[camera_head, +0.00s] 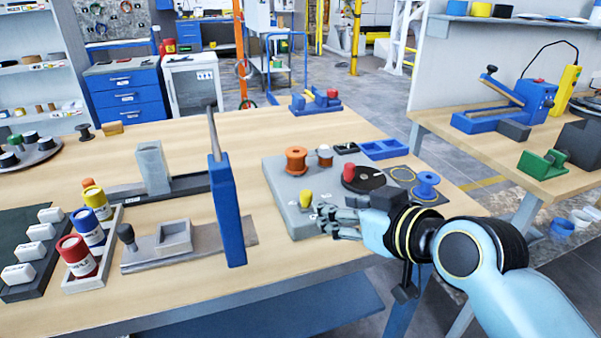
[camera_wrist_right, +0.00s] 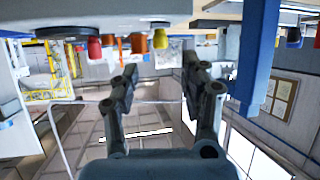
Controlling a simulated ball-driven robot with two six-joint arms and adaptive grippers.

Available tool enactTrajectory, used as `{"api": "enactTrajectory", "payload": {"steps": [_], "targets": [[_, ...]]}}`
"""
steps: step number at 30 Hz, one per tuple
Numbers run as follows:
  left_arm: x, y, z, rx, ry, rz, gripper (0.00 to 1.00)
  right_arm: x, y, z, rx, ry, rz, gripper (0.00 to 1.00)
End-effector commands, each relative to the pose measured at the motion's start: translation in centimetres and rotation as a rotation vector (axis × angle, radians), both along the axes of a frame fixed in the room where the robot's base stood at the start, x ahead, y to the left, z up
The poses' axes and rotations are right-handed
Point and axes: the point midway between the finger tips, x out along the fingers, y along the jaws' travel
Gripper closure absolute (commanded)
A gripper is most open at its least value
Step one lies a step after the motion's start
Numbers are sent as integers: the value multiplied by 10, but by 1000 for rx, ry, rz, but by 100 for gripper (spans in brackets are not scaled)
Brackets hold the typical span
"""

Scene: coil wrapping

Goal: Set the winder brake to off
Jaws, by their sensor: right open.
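The winder's grey base plate (camera_head: 281,190) lies on the wooden bench right of centre in the head view. A small upright yellow knob (camera_head: 306,199) stands near its front edge, with small pale labels close by; I cannot read them or tell the brake's setting. My right gripper (camera_head: 330,214) is open and empty, just right of the yellow knob and apart from it. In the right wrist view, which is upside down, the yellow knob (camera_wrist_right: 160,39) appears beyond the open fingers (camera_wrist_right: 160,78), between them. My left gripper is not in view.
The plate carries an orange spool (camera_head: 296,160) and a black disc (camera_head: 363,179) with a red knob (camera_head: 349,172). A tall blue post (camera_head: 228,215) stands to the left, an obstacle. A blue spool (camera_head: 426,184) lies right. Bare bench shows at the front.

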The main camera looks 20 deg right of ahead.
Motion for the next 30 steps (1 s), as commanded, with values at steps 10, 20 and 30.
{"api": "enactTrajectory", "payload": {"steps": [10, 20, 30], "targets": [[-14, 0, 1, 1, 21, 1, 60, 41, 12, -8, 3, -14, 3, 54], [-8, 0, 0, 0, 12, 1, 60, 89, 24, -30, 1, -13, 3, 54], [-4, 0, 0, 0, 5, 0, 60, 97, 26, -33, 0, -13, 2, 54]]}}
